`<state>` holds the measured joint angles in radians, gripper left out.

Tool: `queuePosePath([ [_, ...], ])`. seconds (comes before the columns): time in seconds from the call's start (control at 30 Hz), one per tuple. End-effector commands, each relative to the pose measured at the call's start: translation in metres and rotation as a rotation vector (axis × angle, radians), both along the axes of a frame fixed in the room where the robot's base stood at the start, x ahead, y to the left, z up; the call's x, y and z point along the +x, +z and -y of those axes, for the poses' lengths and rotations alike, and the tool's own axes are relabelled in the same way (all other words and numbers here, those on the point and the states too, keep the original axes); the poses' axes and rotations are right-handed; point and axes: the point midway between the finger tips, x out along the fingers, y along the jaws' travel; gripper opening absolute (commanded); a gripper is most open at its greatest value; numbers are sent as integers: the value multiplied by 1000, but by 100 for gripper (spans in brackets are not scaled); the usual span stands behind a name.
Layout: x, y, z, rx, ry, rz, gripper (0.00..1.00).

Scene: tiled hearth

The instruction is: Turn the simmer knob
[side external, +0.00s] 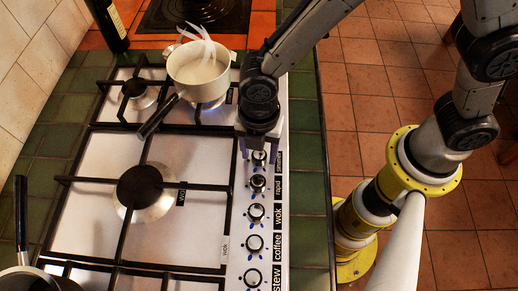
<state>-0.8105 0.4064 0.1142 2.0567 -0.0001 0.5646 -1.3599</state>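A row of black-and-silver knobs runs down the right edge of the white hob (105,225). The labels rapid, wok, coffee and stew can be read beside the lower knobs. The top knob (259,159) has a label (279,160) too small to read; no label clearly reads simmer. My gripper (258,137) points down at the far end of the row, just above or at the top knob. Its dark body covers that part of the panel. Its fingertips are hidden, so I cannot tell whether it is open or touching the knob.
A dark bottle (107,25) stands at the back left. Another pan (38,280) is at the front left. Black grates cover the hob.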

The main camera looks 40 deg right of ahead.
Motion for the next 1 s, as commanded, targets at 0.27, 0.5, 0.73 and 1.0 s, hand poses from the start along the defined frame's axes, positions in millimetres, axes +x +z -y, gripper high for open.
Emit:
queuePosePath([
  [0.27,0,0,0,0,0,0,7],
  [0.5,0,1,0,0,-3,0,0],
  [0.73,0,1,0,1,-59,2,0],
  [1.0,1,1,0,1,-244,1,0],
])
